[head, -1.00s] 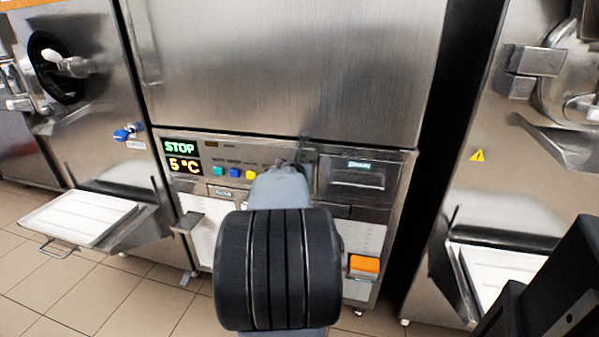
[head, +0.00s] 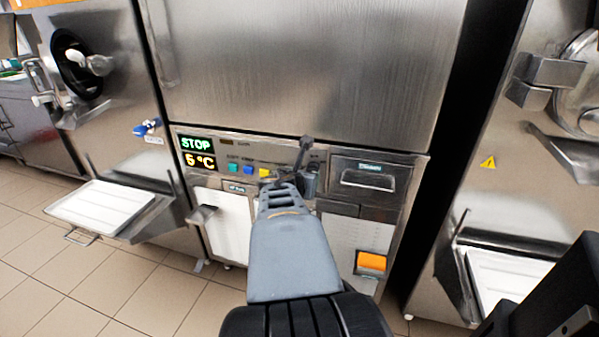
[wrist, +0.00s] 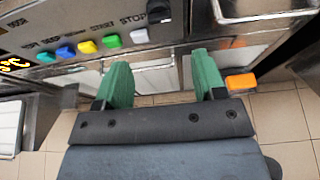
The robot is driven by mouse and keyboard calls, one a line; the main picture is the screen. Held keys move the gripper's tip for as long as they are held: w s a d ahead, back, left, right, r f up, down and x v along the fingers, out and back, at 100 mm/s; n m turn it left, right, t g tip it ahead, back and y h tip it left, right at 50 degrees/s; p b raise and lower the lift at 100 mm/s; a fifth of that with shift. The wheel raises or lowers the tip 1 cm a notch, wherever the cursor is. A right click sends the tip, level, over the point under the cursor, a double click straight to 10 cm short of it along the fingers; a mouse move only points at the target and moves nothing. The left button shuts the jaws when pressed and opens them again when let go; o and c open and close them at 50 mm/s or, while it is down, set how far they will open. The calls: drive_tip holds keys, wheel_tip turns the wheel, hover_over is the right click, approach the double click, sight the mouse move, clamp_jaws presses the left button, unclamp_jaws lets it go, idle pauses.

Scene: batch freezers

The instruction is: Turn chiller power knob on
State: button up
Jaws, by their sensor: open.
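The chiller's control panel (head: 222,150) is in the middle of the head view, with a lit display (head: 197,152) reading STOP and a temperature. A dark knob (wrist: 158,12) shows at the top of the wrist view, right of the button row and partly cut off by the frame edge. My gripper (wrist: 160,68) has two green fingers, spread apart with nothing between them. It is below and in front of the panel, with the knob beyond the gap between the fingertips and apart from them. In the head view my arm hides the right part of the button row.
Several coloured buttons, including a yellow one (wrist: 87,47) and a green one (wrist: 111,41), lie left of the knob. A handled drawer (head: 365,174) is right of the panel. An orange block (head: 371,261) sits lower right. A white tray (head: 103,205) juts out at left.

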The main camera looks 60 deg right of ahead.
drive_tip(key=shift+p+v, duration=0.45)
drive_tip(key=shift+v, duration=0.95)
